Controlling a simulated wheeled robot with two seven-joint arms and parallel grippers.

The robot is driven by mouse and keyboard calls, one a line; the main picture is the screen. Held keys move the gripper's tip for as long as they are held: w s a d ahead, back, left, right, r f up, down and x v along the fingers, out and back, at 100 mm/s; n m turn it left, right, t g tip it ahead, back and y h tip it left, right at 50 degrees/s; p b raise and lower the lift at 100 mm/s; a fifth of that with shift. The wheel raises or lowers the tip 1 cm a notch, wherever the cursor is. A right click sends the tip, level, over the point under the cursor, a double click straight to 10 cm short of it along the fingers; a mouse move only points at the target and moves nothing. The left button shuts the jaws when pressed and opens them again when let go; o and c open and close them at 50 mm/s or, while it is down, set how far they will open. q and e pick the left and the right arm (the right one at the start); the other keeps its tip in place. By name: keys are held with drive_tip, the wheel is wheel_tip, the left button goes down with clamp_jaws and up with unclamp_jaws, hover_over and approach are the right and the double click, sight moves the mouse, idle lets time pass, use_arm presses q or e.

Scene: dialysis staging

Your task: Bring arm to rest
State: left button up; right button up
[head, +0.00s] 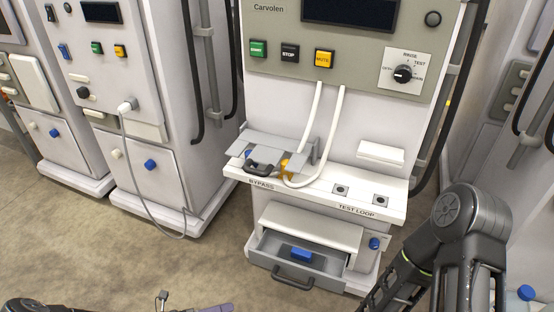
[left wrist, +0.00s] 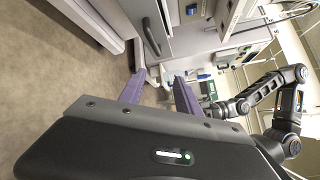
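My left gripper (left wrist: 160,76) shows in the left wrist view with its two purple fingers apart and nothing between them. In the head view only a bit of it (head: 215,308) shows at the bottom edge, in front of the dialysis machine (head: 200,200) side and low over the floor. My right arm (head: 455,230) comes up at the lower right in the head view, bent at a dark joint. Its gripper is out of the picture. The arm also shows at the right of the left wrist view (left wrist: 270,95).
The machine's lower drawer (head: 292,282) stands open with a blue object (head: 301,254) inside. Above it a white shelf (head: 320,195) carries a grey bracket (head: 270,145) and white tubes (head: 312,120). Other machines (head: 150,90) stand left and right. The floor (head: 120,250) at left is clear.

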use_arm(q)
drive_tip(key=s+d+f+m+g+y+b, duration=0.35)
drive_tip(key=s+f+m+g+y, duration=0.4)
drive_tip(key=s+f+m, duration=0.9)
drive_tip(key=w+d+r+m+t+y+p, duration=0.1)
drive_tip(key=d+r+m+y+p, duration=0.1)
drive_tip(key=r+m+p, duration=0.6)
drive_tip(key=d+r+m+t+y+p, duration=0.1)
drive_tip(key=r+m+p, duration=0.7)
drive_tip(key=r, duration=1.5)
drive_tip(key=d+y+p, duration=0.1)
drive_tip(key=p, duration=0.2)
drive_tip(key=shift+w+d, duration=0.35)
